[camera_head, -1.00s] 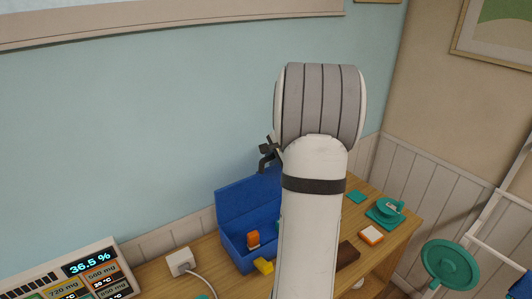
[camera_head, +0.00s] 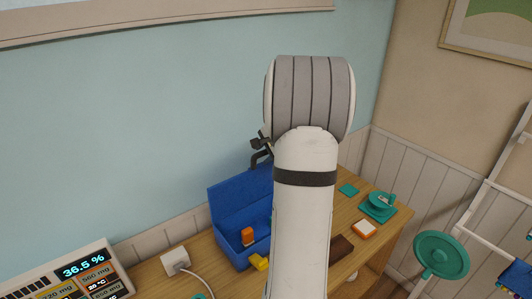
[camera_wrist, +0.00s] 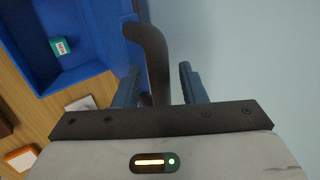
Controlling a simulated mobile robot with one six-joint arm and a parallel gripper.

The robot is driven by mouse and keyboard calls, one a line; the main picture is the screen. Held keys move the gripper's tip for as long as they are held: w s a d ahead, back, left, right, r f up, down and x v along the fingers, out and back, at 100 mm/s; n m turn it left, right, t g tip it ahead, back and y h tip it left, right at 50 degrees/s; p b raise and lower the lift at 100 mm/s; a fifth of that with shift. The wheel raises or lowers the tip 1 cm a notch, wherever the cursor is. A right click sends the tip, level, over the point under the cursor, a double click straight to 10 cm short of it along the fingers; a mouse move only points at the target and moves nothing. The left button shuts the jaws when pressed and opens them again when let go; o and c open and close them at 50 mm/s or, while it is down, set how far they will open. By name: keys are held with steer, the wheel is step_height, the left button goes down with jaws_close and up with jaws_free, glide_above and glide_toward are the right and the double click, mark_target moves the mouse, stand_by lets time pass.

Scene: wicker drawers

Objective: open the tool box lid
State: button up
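The blue tool box (camera_head: 222,242) stands on the wooden desk with its lid (camera_head: 232,200) raised at the back, leaving the inside visible. The box also shows at the upper left of the wrist view (camera_wrist: 90,75). A dark curved handle (camera_wrist: 150,50) reaches from the blue edge down between the fingers of my gripper (camera_wrist: 160,88). The fingers are apart, with gaps beside the handle. In the head view my arm hides most of the gripper and the box's right part. A dark piece shows left of the arm; I cannot tell whether it is gripper or handle.
An orange item (camera_head: 247,236) is in the box, and a yellow piece (camera_head: 259,262) is at its front. A charger (camera_head: 174,260) and a display panel (camera_head: 84,270) are to the left. A teal cup and saucer (camera_head: 380,205) stand right. The wall is close behind.

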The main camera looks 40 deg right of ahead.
steer(key=shift+s, duration=0.1)
steer(key=b+v, duration=0.1)
steer(key=v, duration=0.6)
steer(key=shift+s+r+b, duration=0.2)
steer(key=shift+r+b, duration=0.1)
steer(key=shift+r, duration=0.05)
steer(key=shift+a, duration=0.1)
steer(key=s+a+n+g+y+b, duration=0.15)
steer(key=a+n, duration=0.25)
steer(key=a, duration=0.7)
steer(key=s+a+n+g, duration=0.1)
steer(key=s+a+n, duration=0.25)
steer(key=a, duration=0.65)
steer(key=s+a+f+n+g+b, duration=0.1)
steer(key=s+a+f+n, duration=0.2)
steer(key=s+a+n, duration=0.2)
steer(key=s+a+f+n+g+h+b, duration=0.1)
steer(key=s+a+f+n, duration=0.1)
steer(key=s+a+n, duration=0.4)
steer(key=s+a, duration=0.1)
steer(key=s, duration=0.2)
steer(key=shift+s+a+f, duration=0.25)
steer(key=shift+s+f, duration=0.15)
